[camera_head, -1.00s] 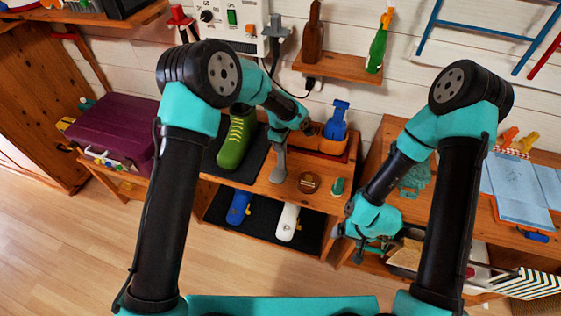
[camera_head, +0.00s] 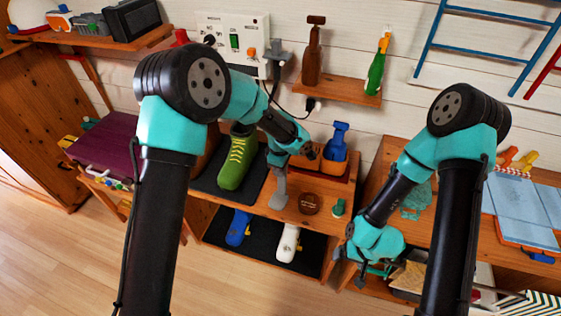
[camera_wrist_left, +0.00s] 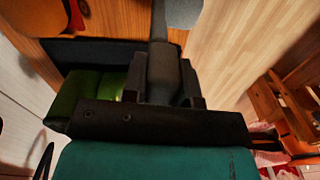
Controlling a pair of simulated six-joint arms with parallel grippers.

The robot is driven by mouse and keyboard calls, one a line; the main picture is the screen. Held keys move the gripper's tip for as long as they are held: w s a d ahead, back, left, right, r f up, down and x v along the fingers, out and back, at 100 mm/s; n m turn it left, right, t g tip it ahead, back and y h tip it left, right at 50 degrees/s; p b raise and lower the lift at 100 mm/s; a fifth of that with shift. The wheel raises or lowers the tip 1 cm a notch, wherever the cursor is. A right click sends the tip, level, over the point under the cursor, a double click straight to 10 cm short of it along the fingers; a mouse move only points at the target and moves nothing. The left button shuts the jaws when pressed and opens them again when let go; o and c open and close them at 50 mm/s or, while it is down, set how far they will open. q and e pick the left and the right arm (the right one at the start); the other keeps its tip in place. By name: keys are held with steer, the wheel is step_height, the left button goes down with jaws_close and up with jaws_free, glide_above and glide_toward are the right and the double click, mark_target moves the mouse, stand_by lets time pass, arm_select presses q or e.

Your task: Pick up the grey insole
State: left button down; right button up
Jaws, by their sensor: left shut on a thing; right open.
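The grey insole (camera_head: 278,191) hangs from my left gripper (camera_head: 278,163), its broad end down, above the wooden bench right of the green shoe (camera_head: 238,160). In the left wrist view the grey insole (camera_wrist_left: 181,12) sticks out beyond the left gripper (camera_wrist_left: 165,75), which is shut on it. The held part is hidden between the fingers. My right gripper (camera_head: 349,264) is open and empty, low beside the bench's right end.
On the bench stand a round brown tin (camera_head: 309,204), a small green item (camera_head: 338,208) and an orange caddy (camera_head: 330,163) with a blue tool. Blue (camera_head: 238,228) and white (camera_head: 288,243) shoes lie on the lower shelf's dark mat. The floor in front is clear.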

arm_select(q)
steer(key=s+r, duration=0.1)
steer(key=s, duration=1)
